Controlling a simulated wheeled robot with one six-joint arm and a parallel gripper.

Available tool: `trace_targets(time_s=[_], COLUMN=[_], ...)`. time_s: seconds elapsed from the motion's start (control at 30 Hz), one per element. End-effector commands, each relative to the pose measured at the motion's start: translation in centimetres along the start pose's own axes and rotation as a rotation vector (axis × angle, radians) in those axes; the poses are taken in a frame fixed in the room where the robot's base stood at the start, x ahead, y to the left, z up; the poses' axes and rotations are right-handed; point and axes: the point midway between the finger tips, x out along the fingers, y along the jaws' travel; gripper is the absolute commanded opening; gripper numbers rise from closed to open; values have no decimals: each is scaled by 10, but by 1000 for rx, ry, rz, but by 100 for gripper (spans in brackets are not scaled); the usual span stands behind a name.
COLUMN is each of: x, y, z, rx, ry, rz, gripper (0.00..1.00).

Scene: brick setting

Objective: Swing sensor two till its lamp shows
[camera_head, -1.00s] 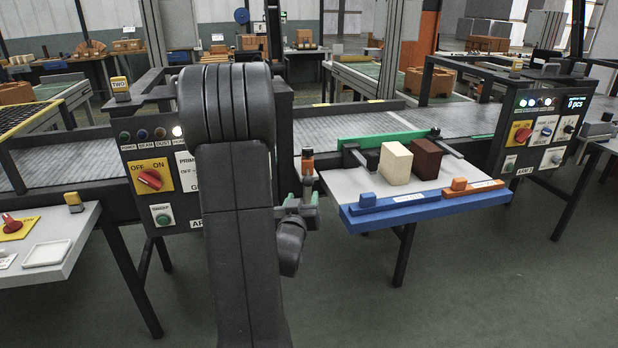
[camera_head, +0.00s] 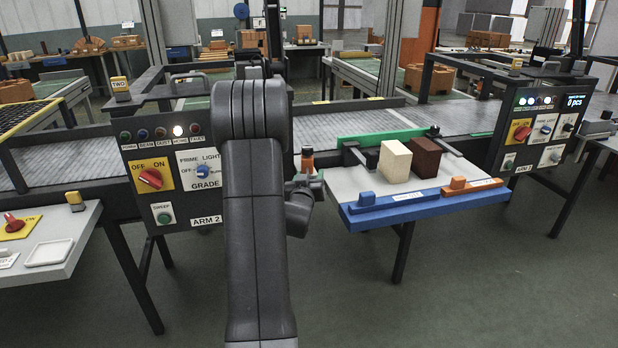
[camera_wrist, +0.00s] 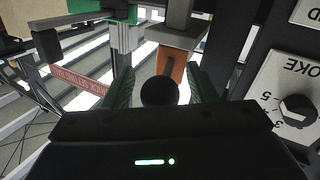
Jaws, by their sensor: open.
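The block marked TWO (camera_head: 120,88), with a yellow top, stands on the dark frame at the left. Below it is the ARM 2 panel (camera_head: 180,199) with a row of small lamps (camera_head: 160,134); one glows white and the others look dim. An orange-and-black upright piece (camera_head: 307,160) stands at the conveyor's near edge, right of my arm; I cannot tell whether it is sensor two. My gripper (camera_head: 316,183) is close below it, partly hidden by my arm. In the wrist view my open gripper (camera_wrist: 163,88) has a dark round knob (camera_wrist: 159,92) and an orange bar (camera_wrist: 171,65) between its fingers.
A blue-edged shelf (camera_head: 430,211) with a cream block (camera_head: 395,161) and a brown block (camera_head: 426,158) juts out to the right. A second control panel (camera_head: 538,131) is further right. A side table (camera_head: 60,272) is at the left. The floor in front is clear.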

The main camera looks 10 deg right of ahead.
Motion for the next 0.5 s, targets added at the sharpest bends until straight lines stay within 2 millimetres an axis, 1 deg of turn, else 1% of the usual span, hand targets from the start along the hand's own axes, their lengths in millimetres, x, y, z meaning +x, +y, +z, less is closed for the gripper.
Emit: trace_targets(time_s=[0.03,0.17,0.2,0.27,0.5], x=[0,0,0,0,1], y=[0,0,0,0,1], z=[0,0,0,0,3], rx=[0,0,0,0,1], ry=[0,0,0,0,7], rz=[0,0,0,0,-17], gripper=[46,20,12,1,0])
